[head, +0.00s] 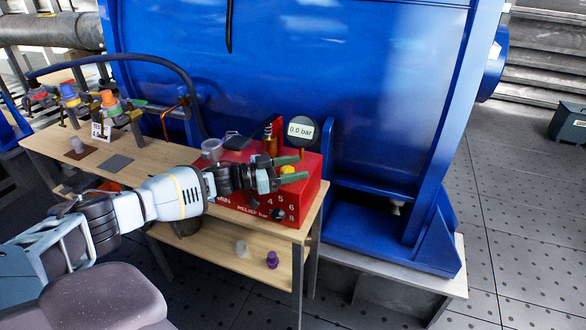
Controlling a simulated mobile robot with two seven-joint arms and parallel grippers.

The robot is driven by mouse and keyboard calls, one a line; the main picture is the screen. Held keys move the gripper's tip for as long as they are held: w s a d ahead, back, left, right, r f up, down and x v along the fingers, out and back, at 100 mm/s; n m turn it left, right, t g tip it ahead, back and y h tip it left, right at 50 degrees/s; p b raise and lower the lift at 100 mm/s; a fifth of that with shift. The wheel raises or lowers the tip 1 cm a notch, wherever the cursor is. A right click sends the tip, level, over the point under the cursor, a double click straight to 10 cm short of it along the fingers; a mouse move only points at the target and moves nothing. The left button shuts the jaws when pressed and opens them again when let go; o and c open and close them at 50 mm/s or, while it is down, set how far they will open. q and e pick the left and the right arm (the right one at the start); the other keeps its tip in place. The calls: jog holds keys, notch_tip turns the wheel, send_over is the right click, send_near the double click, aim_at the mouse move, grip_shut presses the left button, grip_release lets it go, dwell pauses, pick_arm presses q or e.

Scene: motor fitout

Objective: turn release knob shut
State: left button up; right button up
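A red pump box (305,192) stands at the right end of the wooden bench. It carries a round gauge (301,129) reading 0.0 bar. A yellow knob (288,169) shows on the box, and a black knob (277,214) sits on its front by the RELIEF bar numbers. No label marks either as the release knob. My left gripper (299,168) is over the box, with its two green-tipped fingers apart on either side of the yellow knob in the picture. I cannot tell whether they touch it. My arm hides part of the box. My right gripper is out of view.
A clear cup (212,149) and a brass fitting (270,143) stand by the box. Coloured valves (109,102) and a dark hose (150,61) are at the left. A big blue machine (300,60) rises behind. A purple part (272,259) lies on the lower shelf.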

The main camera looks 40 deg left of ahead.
pick_arm(q)
jog(key=v, duration=0.8)
jog(key=shift+d, duration=0.1)
dwell(0.4)
